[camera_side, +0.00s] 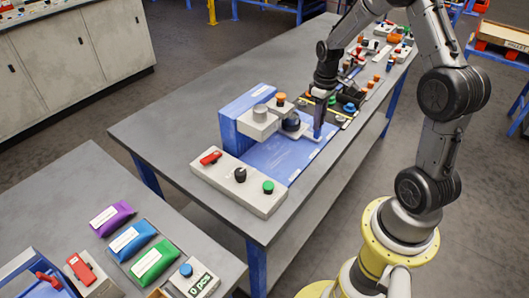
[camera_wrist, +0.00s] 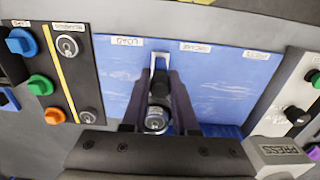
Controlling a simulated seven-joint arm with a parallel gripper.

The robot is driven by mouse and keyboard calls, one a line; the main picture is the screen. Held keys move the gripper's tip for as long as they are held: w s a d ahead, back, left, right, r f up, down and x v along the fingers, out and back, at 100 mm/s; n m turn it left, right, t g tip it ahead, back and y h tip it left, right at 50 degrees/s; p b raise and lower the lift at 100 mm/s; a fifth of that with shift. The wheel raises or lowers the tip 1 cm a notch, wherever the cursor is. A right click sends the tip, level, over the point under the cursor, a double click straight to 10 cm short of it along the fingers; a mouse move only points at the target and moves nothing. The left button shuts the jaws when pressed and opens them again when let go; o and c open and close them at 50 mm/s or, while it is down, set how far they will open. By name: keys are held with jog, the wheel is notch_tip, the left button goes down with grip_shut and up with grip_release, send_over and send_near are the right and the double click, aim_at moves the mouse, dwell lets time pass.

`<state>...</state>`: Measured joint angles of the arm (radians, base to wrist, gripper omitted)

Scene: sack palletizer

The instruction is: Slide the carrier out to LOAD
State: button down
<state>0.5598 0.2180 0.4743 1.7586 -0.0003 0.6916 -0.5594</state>
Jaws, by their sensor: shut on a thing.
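My gripper (camera_side: 318,128) is low over the blue press bed (camera_side: 270,160), at its side away from the press. In the wrist view my gripper's dark fingers (camera_wrist: 160,78) are shut on a pale metal bracket (camera_wrist: 160,61), which I take for the carrier's handle. A round silver-topped part (camera_wrist: 157,119) shows between the fingers. The bracket lies between the LOAD label (camera_wrist: 128,42) and the middle label (camera_wrist: 196,47). The rest of the carrier is mostly hidden by the fingers and wrist.
The press head (camera_side: 258,122) stands beside my gripper, and its PRESS block (camera_wrist: 283,150) shows at lower right in the wrist view. A control box (camera_side: 240,180) with red, black and green controls lies in front. A dark panel (camera_wrist: 70,75) with knobs borders the LOAD side.

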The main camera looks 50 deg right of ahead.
jog(key=shift+w+d+r, duration=0.1)
jog(key=shift+d, duration=2.75)
jog(key=c, duration=0.5)
grip_release()
jog(key=shift+a, duration=0.1)
jog(key=shift+r, duration=2.15)
jog(key=shift+r, duration=0.1)
notch_tip(320, 180, up, 3)
jog(key=shift+r, duration=0.15)
